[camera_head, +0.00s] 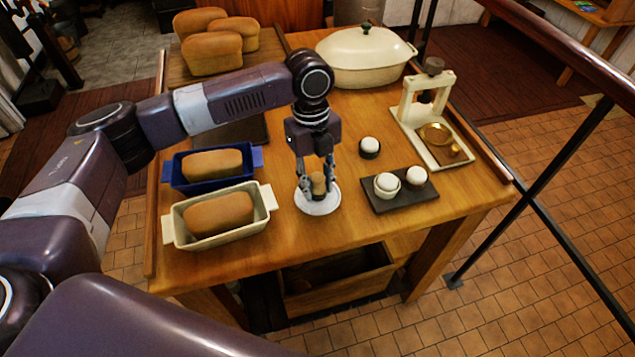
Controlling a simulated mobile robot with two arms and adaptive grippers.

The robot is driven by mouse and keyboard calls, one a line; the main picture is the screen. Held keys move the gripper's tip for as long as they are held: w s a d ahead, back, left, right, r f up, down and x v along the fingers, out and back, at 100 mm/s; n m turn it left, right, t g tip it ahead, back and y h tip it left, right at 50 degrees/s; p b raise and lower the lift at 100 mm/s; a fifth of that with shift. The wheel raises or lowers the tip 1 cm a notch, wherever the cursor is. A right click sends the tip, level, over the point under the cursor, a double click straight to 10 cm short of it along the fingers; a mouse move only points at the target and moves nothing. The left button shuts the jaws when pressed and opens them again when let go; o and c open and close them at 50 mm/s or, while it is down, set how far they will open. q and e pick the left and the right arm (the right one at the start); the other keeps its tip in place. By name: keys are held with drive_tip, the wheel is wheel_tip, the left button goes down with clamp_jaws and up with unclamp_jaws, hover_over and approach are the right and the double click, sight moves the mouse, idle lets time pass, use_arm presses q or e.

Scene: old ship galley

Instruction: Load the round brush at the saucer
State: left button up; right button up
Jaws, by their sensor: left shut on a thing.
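My left gripper (317,176) comes down from above over the white saucer (306,207) on the wooden table. It is shut on the round brush (318,186), a small tan, upright piece between the fingers. The brush's lower end is at the saucer; I cannot tell whether it touches the dish. The fingers hide part of the brush and the saucer's far side. My right gripper is not in view.
Left of the saucer are a cream loaf tin (178,233) and a blue one (258,157), each with a loaf. Right are a dark tray (408,205) with small white-topped cups and a cream stand (400,108). A cream casserole (362,65) stands behind.

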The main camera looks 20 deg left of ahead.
sight(318, 178)
use_arm(q)
drive_tip(key=shift+f, duration=0.2)
drive_tip(key=shift+f, duration=0.25)
idle(0.4)
idle(0.6)
drive_tip(key=shift+s+f+p, duration=0.2)
drive_tip(key=shift+f+p, duration=0.05)
drive_tip(key=shift+p, duration=0.2)
idle(1.4)
drive_tip(key=shift+r, duration=0.1)
wheel_tip(318, 178, up, 7)
drive_tip(key=p, duration=0.8)
drive_tip(key=shift+w+r, duration=0.15)
idle(0.6)
